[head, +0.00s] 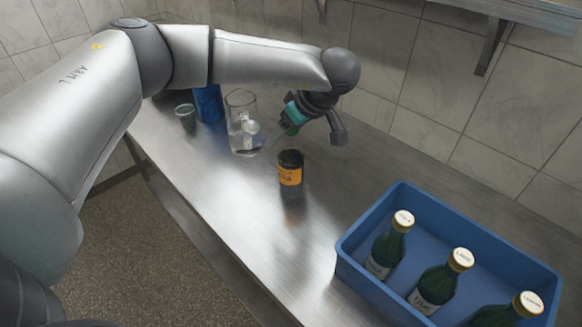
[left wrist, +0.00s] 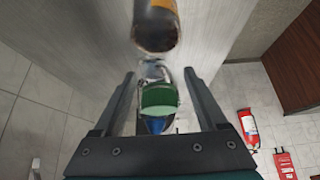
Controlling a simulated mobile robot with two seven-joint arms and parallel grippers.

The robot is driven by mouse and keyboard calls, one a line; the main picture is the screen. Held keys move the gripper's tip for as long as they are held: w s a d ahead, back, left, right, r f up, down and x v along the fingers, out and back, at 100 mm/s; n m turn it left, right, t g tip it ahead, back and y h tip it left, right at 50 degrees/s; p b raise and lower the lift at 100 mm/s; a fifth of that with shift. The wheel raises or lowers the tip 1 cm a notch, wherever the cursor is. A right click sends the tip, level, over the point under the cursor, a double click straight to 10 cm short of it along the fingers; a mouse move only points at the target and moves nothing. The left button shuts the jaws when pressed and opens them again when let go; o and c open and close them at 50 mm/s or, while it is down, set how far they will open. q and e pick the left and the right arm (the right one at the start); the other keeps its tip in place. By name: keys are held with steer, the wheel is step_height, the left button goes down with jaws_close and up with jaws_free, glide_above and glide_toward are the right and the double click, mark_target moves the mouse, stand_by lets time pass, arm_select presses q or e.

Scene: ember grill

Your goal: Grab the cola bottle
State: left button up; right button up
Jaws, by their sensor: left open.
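My right gripper is not in view.
A clear glass jug (head: 242,125) stands close to my left gripper, with a blue container (head: 208,104) and a green cup (head: 186,118) beyond. A blue crate (head: 350,262) with green bottles is at right. Tiled wall is behind; counter between bottle and crate is clear.

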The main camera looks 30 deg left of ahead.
arm_select(q)
jaws_close()
stand_by(0.6)
stand_by(0.8)
